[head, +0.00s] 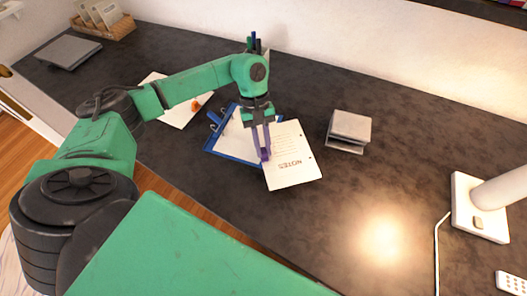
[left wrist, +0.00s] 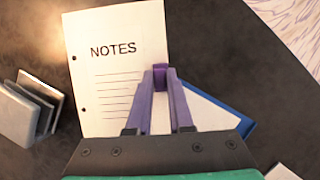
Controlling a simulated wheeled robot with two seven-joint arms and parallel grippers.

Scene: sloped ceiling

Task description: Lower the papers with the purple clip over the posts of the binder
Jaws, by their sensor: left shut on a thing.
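The papers (head: 293,172), headed NOTES, are white sheets with two punched holes; they also show in the left wrist view (left wrist: 110,65). The purple clip (head: 264,158) is on their edge, and it shows between my fingertips in the left wrist view (left wrist: 160,80). My left gripper (head: 262,150) is shut on the purple clip. The blue binder (head: 208,149) lies open on the desk, and the papers overlap its right side in the head view. Its corner shows in the left wrist view (left wrist: 246,126). I cannot make out the posts. My right gripper is not in view.
A grey block-like stack (head: 349,129) stands right of the papers. Another white sheet (head: 178,118) with an orange item (head: 196,105) lies left of the binder. A pen holder (head: 257,46) is behind my arm. A lamp base (head: 478,207) stands far right.

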